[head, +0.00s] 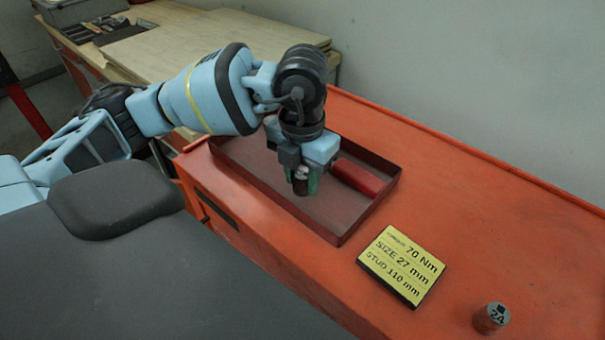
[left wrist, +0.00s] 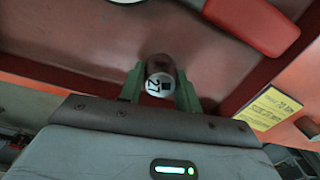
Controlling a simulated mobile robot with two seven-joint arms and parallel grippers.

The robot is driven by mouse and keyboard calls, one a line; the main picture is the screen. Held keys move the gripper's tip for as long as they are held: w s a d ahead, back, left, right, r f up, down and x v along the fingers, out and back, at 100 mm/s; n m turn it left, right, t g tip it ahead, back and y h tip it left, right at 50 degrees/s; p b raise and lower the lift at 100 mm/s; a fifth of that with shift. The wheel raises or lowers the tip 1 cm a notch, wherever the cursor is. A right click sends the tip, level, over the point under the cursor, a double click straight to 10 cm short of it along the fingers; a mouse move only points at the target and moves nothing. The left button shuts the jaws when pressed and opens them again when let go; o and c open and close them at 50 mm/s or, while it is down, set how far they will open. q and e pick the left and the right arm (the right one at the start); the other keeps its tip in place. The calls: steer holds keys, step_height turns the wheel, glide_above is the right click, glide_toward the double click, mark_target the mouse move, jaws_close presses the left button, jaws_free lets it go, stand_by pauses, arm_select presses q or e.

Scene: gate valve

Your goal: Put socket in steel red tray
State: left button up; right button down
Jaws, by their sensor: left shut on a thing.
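My left gripper (head: 306,183) is above the red steel tray (head: 376,212) with its fingers pointing down. It is shut on a socket (head: 301,186). In the left wrist view the socket (left wrist: 161,78) is a dark cylinder with a pale end marked 27, held between the green fingers of the gripper (left wrist: 160,88). The tray floor (left wrist: 90,40) lies beyond it. The gap between socket and tray floor is hard to judge. My right gripper is not in view.
A red-handled tool (head: 357,178) lies in the tray's right part. A yellow card (head: 402,265) reading 70 Nm, size 27 mm, stud 110 mm lies on the orange top (head: 460,225). Another socket (head: 491,318), marked 24, stands at the front right. A wooden bench (head: 190,45) is behind.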

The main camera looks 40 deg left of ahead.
mark_target(302, 174)
arm_select(q)
steer(key=shift+f, duration=0.15)
steer(key=o, duration=1.1)
steer(key=shift+c, duration=0.2)
step_height(302, 174, up, 12)
steer(key=p, duration=0.1)
steer(key=shift+r, duration=0.2)
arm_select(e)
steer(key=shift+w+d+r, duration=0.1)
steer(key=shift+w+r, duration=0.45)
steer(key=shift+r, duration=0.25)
arm_select(q)
steer(key=shift+f, duration=0.1)
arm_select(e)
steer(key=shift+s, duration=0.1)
